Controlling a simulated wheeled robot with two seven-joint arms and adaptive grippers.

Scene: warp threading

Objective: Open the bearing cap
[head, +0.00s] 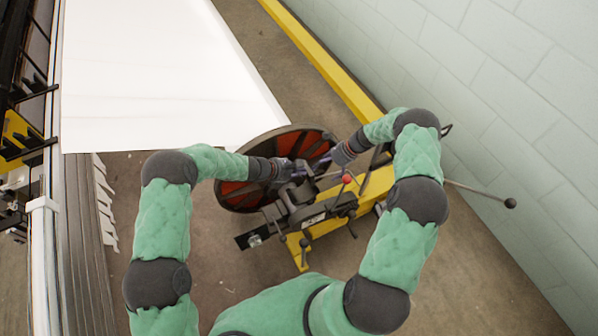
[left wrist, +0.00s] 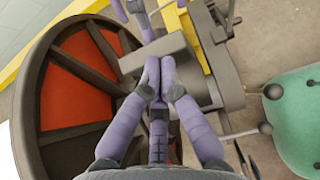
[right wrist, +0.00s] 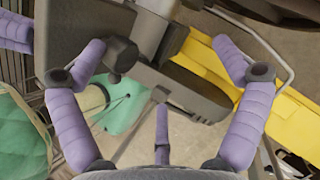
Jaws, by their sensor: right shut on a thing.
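The bearing cap looks like a dark grey block (left wrist: 188,62) on the stand beside the large wheel in the left wrist view. In the right wrist view a dark grey part (right wrist: 188,88) of the bearing lies between the spread fingers. My right gripper (right wrist: 165,55) has its fingers wide around this part, one beside a black knob (right wrist: 121,54). The exact contact is unclear. My left gripper (left wrist: 161,72) has its two upper fingertips together over the grey block, with nothing visible between them. In the head view both hands are close together at the bearing.
The round wheel (head: 238,194) has red-orange panels and a dark rim. The stand has a red-knobbed lever (head: 347,179) and a long black-knobbed rod (head: 482,191). A yellow beam (head: 325,65) runs along the wall. A white sheet (head: 160,75) spreads at upper left.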

